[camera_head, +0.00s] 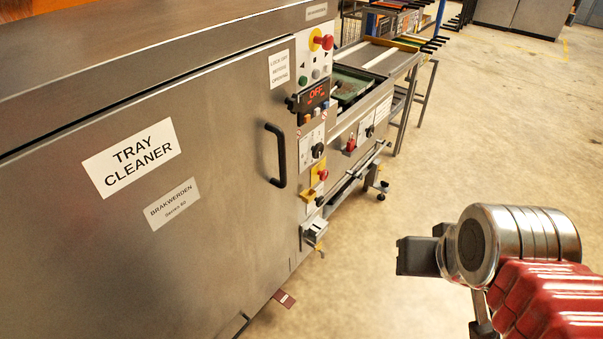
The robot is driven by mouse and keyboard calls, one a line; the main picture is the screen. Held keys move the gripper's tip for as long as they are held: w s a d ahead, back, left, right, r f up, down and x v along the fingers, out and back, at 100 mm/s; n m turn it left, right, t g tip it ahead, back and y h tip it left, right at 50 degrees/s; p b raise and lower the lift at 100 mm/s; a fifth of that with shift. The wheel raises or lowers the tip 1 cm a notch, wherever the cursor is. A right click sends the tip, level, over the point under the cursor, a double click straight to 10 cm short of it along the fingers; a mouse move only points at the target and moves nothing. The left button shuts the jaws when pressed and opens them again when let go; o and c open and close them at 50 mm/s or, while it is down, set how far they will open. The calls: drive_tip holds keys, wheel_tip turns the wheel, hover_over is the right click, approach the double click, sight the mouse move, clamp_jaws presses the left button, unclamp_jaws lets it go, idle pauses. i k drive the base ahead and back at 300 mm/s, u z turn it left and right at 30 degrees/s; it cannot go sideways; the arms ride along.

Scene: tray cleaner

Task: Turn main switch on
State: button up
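The tray cleaner (225,110) is a large steel cabinet filling the left and middle. Its narrow control panel carries a display (316,93) reading "OFF". Below the display is a black rotary knob (318,151) on a white plate. Lower down is a red knob (323,175) on a yellow plate. The labels are too small to read, so I cannot tell which one is the main switch. My gripper (415,257), a dark block beyond the metal wrist at the lower right, is apart from the panel, over the floor. Its fingers are not clear enough to judge.
A black door handle (277,155) sticks out left of the panel. A red emergency button (326,42) sits at the panel top. A conveyor (372,57) and racks stand behind. A red tag (284,298) lies low by the cabinet. The floor (480,130) on the right is clear.

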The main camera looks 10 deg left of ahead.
sight(323, 175)
drive_tip(key=u, duration=0.7)
drive_tip(key=i, duration=0.95)
drive_tip(key=u, duration=0.6)
